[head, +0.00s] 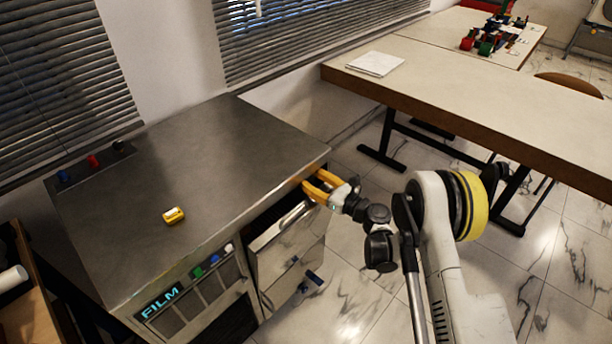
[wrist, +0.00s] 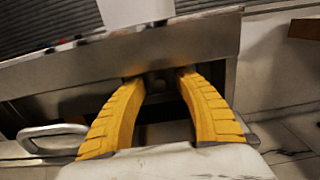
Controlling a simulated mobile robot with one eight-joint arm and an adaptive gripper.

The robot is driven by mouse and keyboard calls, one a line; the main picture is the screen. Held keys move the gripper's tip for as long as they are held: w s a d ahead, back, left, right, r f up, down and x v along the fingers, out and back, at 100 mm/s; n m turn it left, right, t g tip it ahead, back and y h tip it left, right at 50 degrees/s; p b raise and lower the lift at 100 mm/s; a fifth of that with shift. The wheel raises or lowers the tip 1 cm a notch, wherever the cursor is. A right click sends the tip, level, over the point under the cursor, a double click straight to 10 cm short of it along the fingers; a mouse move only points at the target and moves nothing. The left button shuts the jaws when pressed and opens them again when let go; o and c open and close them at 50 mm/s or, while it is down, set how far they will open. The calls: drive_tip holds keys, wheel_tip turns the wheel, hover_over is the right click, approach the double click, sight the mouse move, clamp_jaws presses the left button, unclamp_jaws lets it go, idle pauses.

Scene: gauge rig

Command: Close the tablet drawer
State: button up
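The metal cabinet (head: 205,165) carries a lit FILM sign on its front. A drawer (head: 283,228) at the right of its front stands partly pulled out, with a dark opening above its front panel. I cannot read any label that marks it as the tablet drawer. My gripper (head: 313,181) is at the cabinet's right front corner, over the far end of this drawer. In the wrist view my gripper (wrist: 158,78) has its two yellow fingers apart with nothing between them, their tips close to the cabinet edge. I cannot tell whether they touch it.
A small yellow object (head: 173,215) lies on the cabinet top. A silver handle (wrist: 52,137) shows at the left of the wrist view. A long table (head: 480,100) stands behind and right, with a white paper stack (head: 375,63). Marble floor lies open between.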

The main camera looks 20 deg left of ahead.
drive_tip(key=v, duration=0.6)
drive_tip(key=shift+d+r, duration=0.1)
